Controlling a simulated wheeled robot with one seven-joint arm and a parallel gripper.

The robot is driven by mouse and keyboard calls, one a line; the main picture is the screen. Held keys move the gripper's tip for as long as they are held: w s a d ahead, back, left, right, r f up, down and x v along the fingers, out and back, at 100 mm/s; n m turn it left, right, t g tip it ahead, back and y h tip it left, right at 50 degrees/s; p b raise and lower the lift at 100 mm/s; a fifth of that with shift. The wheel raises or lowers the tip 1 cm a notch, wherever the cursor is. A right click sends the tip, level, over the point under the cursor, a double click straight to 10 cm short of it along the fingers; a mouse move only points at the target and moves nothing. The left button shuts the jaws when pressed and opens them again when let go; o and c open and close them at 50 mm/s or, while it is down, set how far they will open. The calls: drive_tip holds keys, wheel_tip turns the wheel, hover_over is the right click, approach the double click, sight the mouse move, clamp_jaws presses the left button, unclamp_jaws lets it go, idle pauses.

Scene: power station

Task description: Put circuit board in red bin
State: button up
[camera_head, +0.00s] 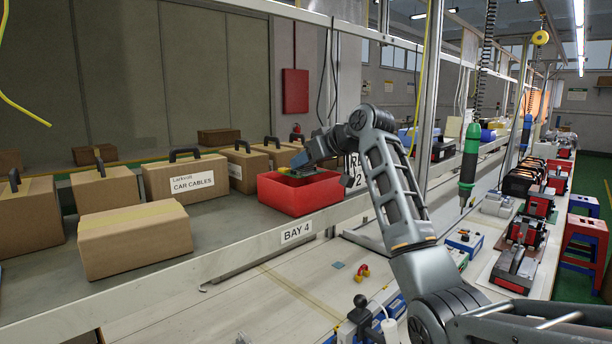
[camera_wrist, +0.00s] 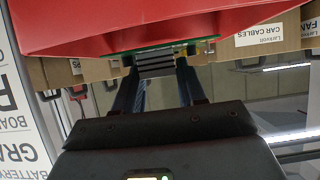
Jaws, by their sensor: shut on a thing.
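The red bin (camera_head: 300,196) sits on the shelf above the "BAY 4" label. My arm reaches over the bin, and my gripper (camera_head: 301,163) is at its opening near the back left part. The circuit board (camera_wrist: 165,50) shows as a thin green edge with a dark ribbed part in the wrist view. My gripper (camera_wrist: 155,72) is shut on that part there. The bin's red wall (camera_wrist: 90,22) fills the top of the wrist view, close to the board. In the head view the board is small and mostly hidden, so I cannot tell whether it touches the bin.
Cardboard boxes, including one marked "CAR CABLES" (camera_head: 185,182), stand left of and behind the bin. A front box (camera_head: 135,240) lies near the shelf edge. A green hanging tool (camera_head: 469,160) and a metal post (camera_head: 428,100) stand right of my arm.

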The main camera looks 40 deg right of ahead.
sight(312, 174)
drive_tip(key=shift+f+p, duration=0.45)
drive_tip(key=shift+f, duration=1.55)
drive_tip(key=shift+f, duration=0.8)
drive_tip(key=o, duration=1.2)
drive_tip(key=shift+s+a+f+b, duration=0.1)
drive_tip(key=shift+f+b, duration=0.15)
drive_tip(key=shift+b, duration=0.05)
drive_tip(key=shift+r, duration=0.2)
drive_tip(key=v, duration=0.4)
drive_tip(key=b+v, duration=0.1)
drive_tip(key=v, duration=0.3)
drive_tip(key=r+b+v, duration=0.1)
drive_tip(key=v, duration=0.3)
drive_tip(key=shift+r, duration=0.3)
